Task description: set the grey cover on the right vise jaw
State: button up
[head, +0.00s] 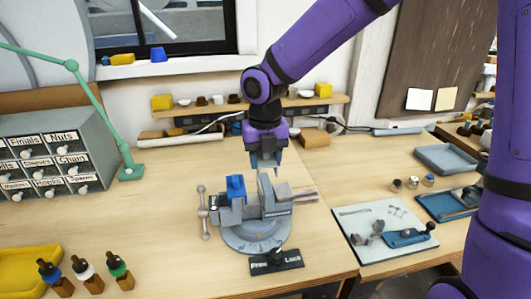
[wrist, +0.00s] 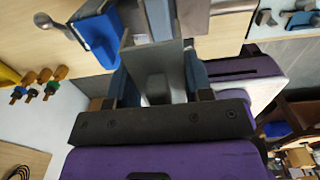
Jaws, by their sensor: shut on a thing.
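The vise (head: 257,236) stands on the bench on a round grey base. A blue cover (head: 235,187) sits on its left jaw; it also shows in the wrist view (wrist: 97,40). My gripper (head: 264,164) points down just above the vise's right side. In the wrist view my gripper (wrist: 160,85) is shut on the grey cover (wrist: 152,58), which is between the two blue-grey fingers. The cover is close to the vise's right jaw. I cannot tell whether it touches the jaw, as the fingers and cover hide much of it.
A black plate with lettering (head: 277,262) lies before the vise. Bottles (head: 85,270) stand front left, by a yellow tray (head: 28,268). A drawer cabinet (head: 50,150) and green lamp arm (head: 128,165) are at left. A light mat with parts (head: 380,232) lies at right.

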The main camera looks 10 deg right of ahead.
jog(key=shift+f, duration=3.3)
jog(key=shift+f, duration=0.3)
jog(key=o, duration=1)
notch_tip(320, 180, up, 11)
jog(key=shift+f, duration=0.15)
notch_tip(320, 180, up, 9)
send_over(265, 182)
